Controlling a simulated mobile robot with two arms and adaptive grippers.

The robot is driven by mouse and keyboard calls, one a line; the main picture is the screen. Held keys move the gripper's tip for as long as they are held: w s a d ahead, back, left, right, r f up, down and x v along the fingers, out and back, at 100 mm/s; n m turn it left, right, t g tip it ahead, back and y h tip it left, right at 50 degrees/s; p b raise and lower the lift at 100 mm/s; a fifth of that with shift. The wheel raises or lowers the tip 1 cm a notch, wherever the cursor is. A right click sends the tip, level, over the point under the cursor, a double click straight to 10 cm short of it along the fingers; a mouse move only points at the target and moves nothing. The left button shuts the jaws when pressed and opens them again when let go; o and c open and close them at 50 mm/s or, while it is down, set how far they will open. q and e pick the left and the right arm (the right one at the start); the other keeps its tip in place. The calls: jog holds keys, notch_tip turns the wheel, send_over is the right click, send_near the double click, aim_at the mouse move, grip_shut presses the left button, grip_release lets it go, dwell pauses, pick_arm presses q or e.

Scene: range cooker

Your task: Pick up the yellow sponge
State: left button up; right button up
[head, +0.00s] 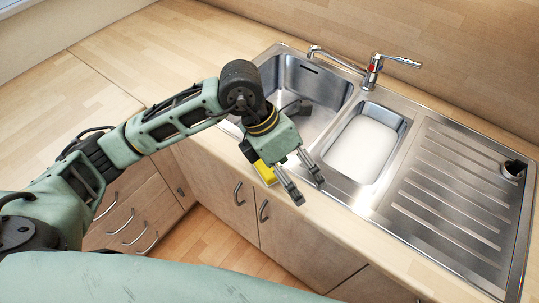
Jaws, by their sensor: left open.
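The yellow sponge (265,172) lies at the front edge of the wooden counter, just in front of the sink. My left gripper partly covers it, so only a part of it shows. My left gripper (305,189) is open, with its two fingers pointing down and to the right, above the counter's front edge. The fingertips are to the right of the visible part of the sponge. I cannot tell whether the gripper touches the sponge. My right gripper is not in view.
The steel sink has a large basin (313,88), a smaller basin with a white bottom (364,150), and a ribbed drainboard (450,190). A faucet (372,72) stands behind. Cabinets with handles (238,193) are below. The counter at left (150,55) is clear.

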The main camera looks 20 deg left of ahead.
aim_at(263, 166)
pick_arm(q)
jog(key=w+a+y, duration=0.1)
jog(key=a, duration=0.1)
jog(key=w+a+y, duration=0.1)
jog(key=a, duration=0.2)
jog(key=w+a+t+y, duration=0.1)
jog(key=w+a+y, duration=0.1)
jog(key=a, duration=0.1)
jog(key=shift+w+a+f+n, duration=0.1)
jog(key=shift+a+f+n, duration=0.05)
jog(key=shift+a+n, duration=0.15)
jog(key=shift+f, duration=0.25)
jog(key=f+p, duration=0.1)
jog(key=f, duration=0.1)
jog(key=f+p, duration=0.1)
jog(key=f, duration=0.1)
jog(key=f+p, duration=0.1)
jog(key=f, duration=0.1)
jog(key=shift+w+d+f, duration=0.1)
jog(key=shift+w+d, duration=0.3)
jog(key=shift+f, duration=0.35)
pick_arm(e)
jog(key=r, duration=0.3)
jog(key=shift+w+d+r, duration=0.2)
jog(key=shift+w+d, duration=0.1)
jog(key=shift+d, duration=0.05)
pick_arm(q)
jog(key=shift+c, duration=0.4)
